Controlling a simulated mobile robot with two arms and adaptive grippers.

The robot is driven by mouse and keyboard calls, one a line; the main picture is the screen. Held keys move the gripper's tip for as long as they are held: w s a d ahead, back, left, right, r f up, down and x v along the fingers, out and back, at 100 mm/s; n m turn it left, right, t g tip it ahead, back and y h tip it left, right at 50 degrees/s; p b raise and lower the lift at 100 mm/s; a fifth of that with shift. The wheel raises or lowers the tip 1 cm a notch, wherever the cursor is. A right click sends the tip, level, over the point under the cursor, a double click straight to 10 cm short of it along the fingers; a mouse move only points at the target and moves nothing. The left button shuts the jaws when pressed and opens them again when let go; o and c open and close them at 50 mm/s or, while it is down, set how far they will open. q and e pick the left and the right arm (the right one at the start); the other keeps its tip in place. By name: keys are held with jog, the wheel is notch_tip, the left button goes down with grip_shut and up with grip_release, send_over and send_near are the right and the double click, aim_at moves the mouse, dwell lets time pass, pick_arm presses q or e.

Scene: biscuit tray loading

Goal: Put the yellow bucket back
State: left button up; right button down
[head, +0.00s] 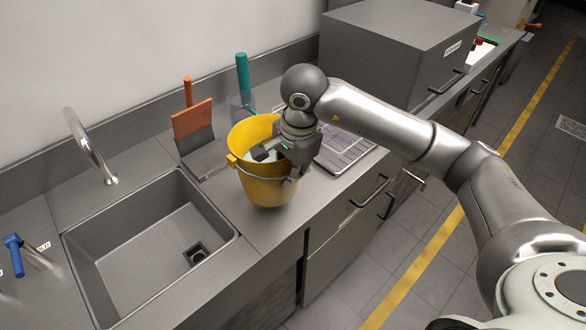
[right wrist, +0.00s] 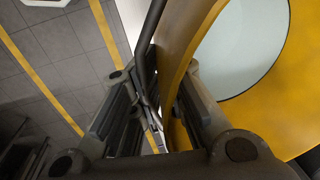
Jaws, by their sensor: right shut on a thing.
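The yellow bucket (head: 266,188) is at the counter beside the sink's right edge, leaning slightly. I cannot tell whether its base touches the counter. My right gripper (head: 277,158) reaches over its rim from above and is shut on it. In the right wrist view, the fingers (right wrist: 160,100) straddle the bucket's wall (right wrist: 183,45), with the grey handle (right wrist: 148,45) also between them. A pale round area (right wrist: 240,45) shows inside the bucket. My left gripper is not in view.
The sink (head: 150,245) with its tap (head: 90,145) is on the left. An orange scraper (head: 192,125) and a teal-handled tool (head: 243,75) stand behind the bucket. A clear-lidded tray (head: 345,150) and a grey cabinet (head: 390,50) are to the right. The floor in front is clear.

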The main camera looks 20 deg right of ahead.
jog(key=shift+w+d+f+p, duration=0.25)
jog(key=shift+w+f+p, duration=0.05)
jog(key=shift+w+f, duration=0.7)
jog(key=shift+w+f+p, duration=0.15)
jog(key=shift+f+p, duration=0.1)
jog(key=shift+p, duration=0.05)
jog(key=shift+f+p, duration=0.65)
jog(key=shift+f, duration=0.7)
jog(key=c, duration=1.8)
grip_release()
jog(key=shift+f, duration=0.25)
jog(key=o, duration=0.4)
jog(key=shift+c, duration=0.2)
jog(key=shift+r, duration=0.1)
